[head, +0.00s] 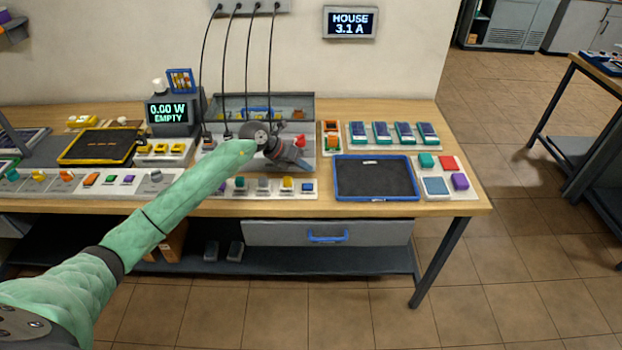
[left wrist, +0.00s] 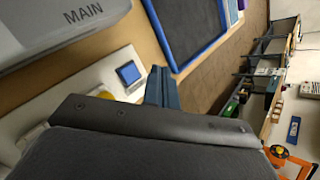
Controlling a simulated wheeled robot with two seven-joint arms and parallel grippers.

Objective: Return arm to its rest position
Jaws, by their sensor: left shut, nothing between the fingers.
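My left arm (head: 175,200), in a pale green sleeve, reaches in from the lower left over the workbench. Its gripper (head: 303,164) is over the front of the grey charging unit, by a red knob (head: 299,140). The fingers are shut with nothing between them. In the left wrist view the closed fingers (left wrist: 162,90) point toward a blue button (left wrist: 129,74) on a white panel, and I cannot tell how far above it they are. A grey block marked MAIN (left wrist: 70,30) is beside them. My right gripper is not in view.
A blue-rimmed black tray (head: 375,158) lies right of the gripper, with battery packs (head: 393,132) in a row behind. Several black cables (head: 247,75) hang behind the gripper. A display (head: 168,111) reads 0.00 W EMPTY. A drawer (head: 280,233) sits under the bench. Open floor lies in front.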

